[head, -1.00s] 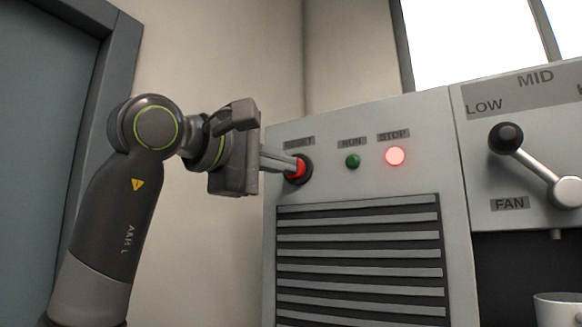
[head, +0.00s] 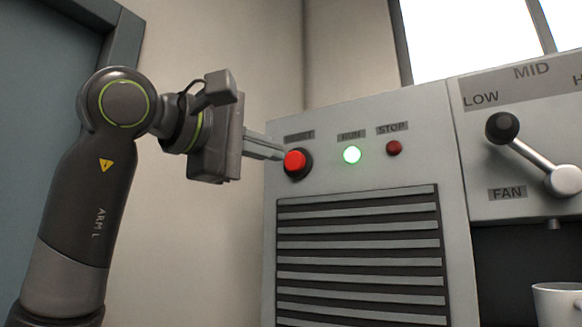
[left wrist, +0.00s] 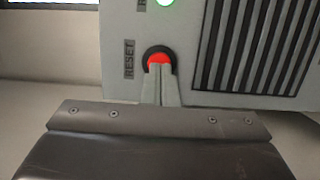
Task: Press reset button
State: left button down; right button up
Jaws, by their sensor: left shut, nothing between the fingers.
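The red reset button (head: 295,162) sits in a dark ring on the grey machine panel, under a label that is partly hard to read in the head view. In the left wrist view the button (left wrist: 159,60) shows beside the word RESET, just beyond my fingertips. My left gripper (head: 280,153) is shut and empty. Its fingertips are close to the button's upper left in the head view; the button's face shows clear of them. The green RUN lamp (head: 352,155) is lit. The STOP lamp (head: 394,148) is dark red and unlit. My right gripper is not in view.
A slatted vent (head: 358,255) is below the lamps. To the right are a fan lever (head: 530,160) pointing towards LOW and a white cup (head: 556,303) below it. A blue-grey door (head: 50,130) stands behind my left arm.

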pick_arm(q)
jog(key=s+a+b, duration=0.2)
jog(key=s+a, duration=0.1)
jog(key=s, duration=0.2)
jog(key=shift+a, duration=0.3)
